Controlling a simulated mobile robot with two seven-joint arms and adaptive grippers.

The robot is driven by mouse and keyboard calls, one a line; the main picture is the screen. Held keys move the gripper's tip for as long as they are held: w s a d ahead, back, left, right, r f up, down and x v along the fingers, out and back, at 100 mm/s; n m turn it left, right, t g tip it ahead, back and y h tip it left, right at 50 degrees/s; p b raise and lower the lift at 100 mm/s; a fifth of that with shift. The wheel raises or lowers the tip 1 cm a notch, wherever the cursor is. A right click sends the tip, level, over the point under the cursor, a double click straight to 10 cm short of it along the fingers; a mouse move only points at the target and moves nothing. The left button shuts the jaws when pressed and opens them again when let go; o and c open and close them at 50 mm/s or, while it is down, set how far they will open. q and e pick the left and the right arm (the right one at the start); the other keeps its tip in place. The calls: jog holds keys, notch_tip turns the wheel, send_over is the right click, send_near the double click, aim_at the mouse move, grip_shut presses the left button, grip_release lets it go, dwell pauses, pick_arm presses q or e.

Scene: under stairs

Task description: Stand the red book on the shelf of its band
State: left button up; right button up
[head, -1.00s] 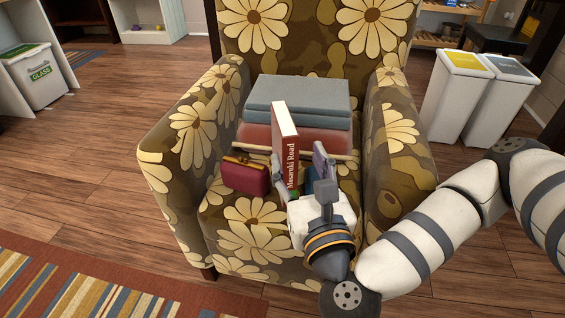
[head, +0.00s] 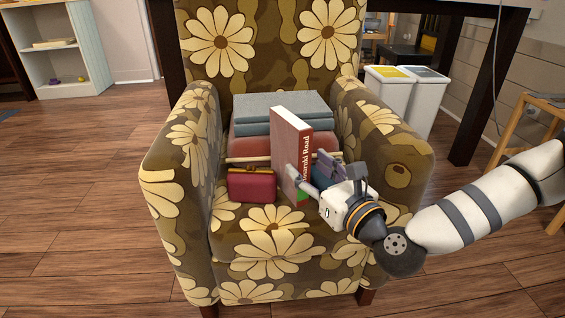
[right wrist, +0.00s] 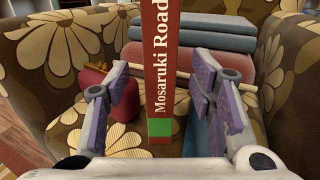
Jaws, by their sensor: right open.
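The red book (head: 291,150) stands upright on the seat of a flowered armchair. Its red spine faces me, with "Mosaruki Road" in white letters and a green band at the bottom. The spine (right wrist: 161,60) and its green band (right wrist: 160,128) also show in the right wrist view. My right gripper (head: 310,168) is open at the lower part of the spine, one finger on each side. In the wrist view a gap shows between the book and each finger. My left gripper is not in view.
A dark red purse (head: 251,187) sits left of the book. Grey-blue cushions or books (head: 281,106) are stacked behind it, above a reddish one. The armrests (head: 383,145) flank the seat. A white shelf unit (head: 88,45) stands far left; bins (head: 427,100) stand right.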

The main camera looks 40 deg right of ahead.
aim_at(289, 145)
jog(key=w, duration=0.2)
jog(key=w+d+b, duration=0.1)
jog(key=w, duration=0.5)
jog(key=shift+w+d+r, duration=0.2)
jog(key=shift+r, duration=0.2)
grip_shut()
